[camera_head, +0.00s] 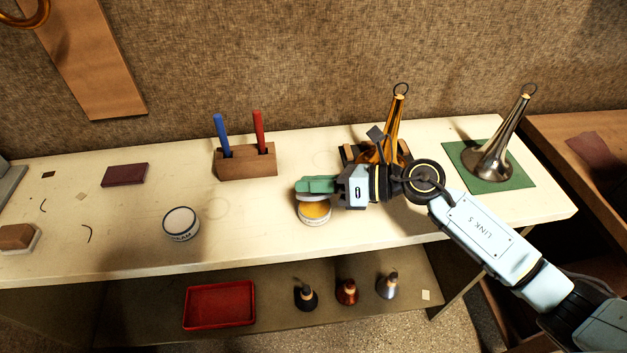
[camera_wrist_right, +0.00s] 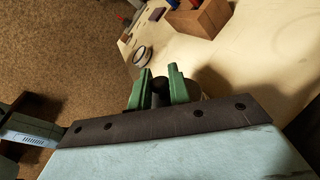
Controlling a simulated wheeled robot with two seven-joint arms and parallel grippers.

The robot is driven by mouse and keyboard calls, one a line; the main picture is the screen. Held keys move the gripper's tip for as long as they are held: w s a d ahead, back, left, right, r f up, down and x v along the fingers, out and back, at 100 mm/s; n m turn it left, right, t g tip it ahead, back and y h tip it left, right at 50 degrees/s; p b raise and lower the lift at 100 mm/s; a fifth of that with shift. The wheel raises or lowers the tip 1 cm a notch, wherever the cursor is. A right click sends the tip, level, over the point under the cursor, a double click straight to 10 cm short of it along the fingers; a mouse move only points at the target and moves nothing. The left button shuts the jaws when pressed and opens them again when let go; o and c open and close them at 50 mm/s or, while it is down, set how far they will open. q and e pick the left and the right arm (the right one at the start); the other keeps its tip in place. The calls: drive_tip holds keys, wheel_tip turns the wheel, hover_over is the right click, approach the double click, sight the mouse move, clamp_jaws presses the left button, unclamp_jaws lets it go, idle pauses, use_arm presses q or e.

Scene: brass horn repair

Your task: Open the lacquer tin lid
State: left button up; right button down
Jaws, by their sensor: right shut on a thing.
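The lacquer tin (camera_head: 314,221) is a small round white tin at the middle front of the bench in the head view. Amber shows inside its rim. A pale edge, which looks like its lid (camera_head: 310,198), sits above the tin's back, just under my right gripper's fingers. My right gripper (camera_head: 316,186) has green fingers and reaches over the tin from the right. In the right wrist view, the fingers (camera_wrist_right: 160,88) close on a small dark round knob, apparently the lid's. The fingers hide most of the lid. My left gripper is not in view.
A white lettered tin (camera_head: 181,223) stands to the left. Behind are a wooden block (camera_head: 246,164) with blue and red tools, a brass horn bell (camera_head: 394,130) close to my right wrist, and a silver bell (camera_head: 491,160) on a green mat (camera_head: 515,180). A red tray (camera_head: 219,304) lies below.

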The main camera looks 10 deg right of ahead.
drive_tip(key=c, duration=1.4)
unclamp_jaws()
drive_tip(key=shift+o, duration=0.2)
drive_tip(key=b+v, duration=0.1)
drive_tip(key=v, duration=1.2)
drive_tip(key=shift+d, duration=0.2)
